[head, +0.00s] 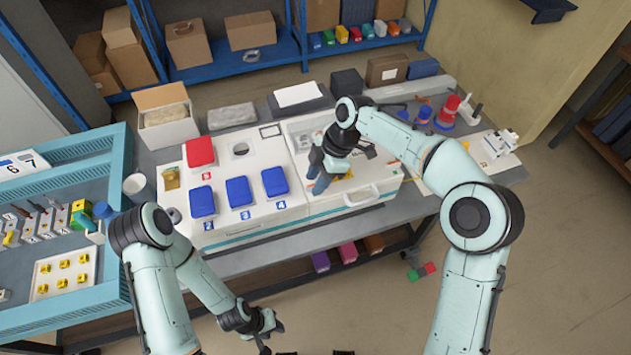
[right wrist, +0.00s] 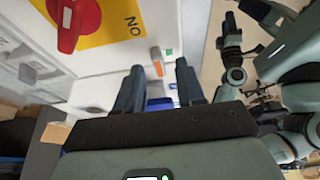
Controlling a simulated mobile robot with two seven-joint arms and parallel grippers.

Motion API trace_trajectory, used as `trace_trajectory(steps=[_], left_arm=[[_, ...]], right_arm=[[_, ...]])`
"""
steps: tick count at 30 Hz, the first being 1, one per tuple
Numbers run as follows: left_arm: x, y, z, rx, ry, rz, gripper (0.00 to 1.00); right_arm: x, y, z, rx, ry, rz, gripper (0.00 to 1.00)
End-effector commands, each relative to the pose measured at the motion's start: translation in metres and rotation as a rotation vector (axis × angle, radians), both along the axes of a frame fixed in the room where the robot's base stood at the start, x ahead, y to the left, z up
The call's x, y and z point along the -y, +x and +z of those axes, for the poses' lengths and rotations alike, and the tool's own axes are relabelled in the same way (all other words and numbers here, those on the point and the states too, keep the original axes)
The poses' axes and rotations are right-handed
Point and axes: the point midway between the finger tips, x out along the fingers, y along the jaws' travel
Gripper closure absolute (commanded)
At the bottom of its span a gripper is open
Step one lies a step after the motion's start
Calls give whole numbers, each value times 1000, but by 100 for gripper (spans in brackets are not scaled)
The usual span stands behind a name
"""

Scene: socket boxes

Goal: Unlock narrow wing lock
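My right gripper (head: 318,185) is over the front left part of the right white box (head: 350,201), which has a handle on its front. In the right wrist view its two fingers (right wrist: 158,88) are apart, with nothing held between them. A red rotary knob (right wrist: 68,22) on a yellow plate (right wrist: 115,20) marked "ON" shows at the upper left of that view. A small orange piece (right wrist: 156,55) shows beyond the fingers. I cannot make out the narrow wing lock for certain. My left gripper (head: 265,327) is low, in front of the bench; its finger opening is unclear.
The left white box (head: 292,208) has blue covers (head: 238,191) and a red cover (head: 200,152). A teal tray (head: 110,270) with small parts stands at the left. Red and blue parts (head: 449,106) stand at the right. The floor in front is mostly clear.

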Motion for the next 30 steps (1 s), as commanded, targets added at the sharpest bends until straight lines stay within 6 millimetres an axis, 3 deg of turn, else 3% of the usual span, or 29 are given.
trace_trajectory(steps=[13, 16, 17, 30], left_arm=[[0, -1, -1, -1, 0, 0, 61], [0, -1, -1, -1, 0, 0, 61], [0, -1, -1, -1, 0, 0, 61], [0, -5, -7, -6, 0, 0, 61]], right_arm=[[-4, -1, -10, 2, 0, -1, 62], [-4, -1, -10, 1, -1, 0, 94], [-4, -1, -10, 1, -1, 0, 100], [-4, -2, -11, 1, -1, -54, 100]])
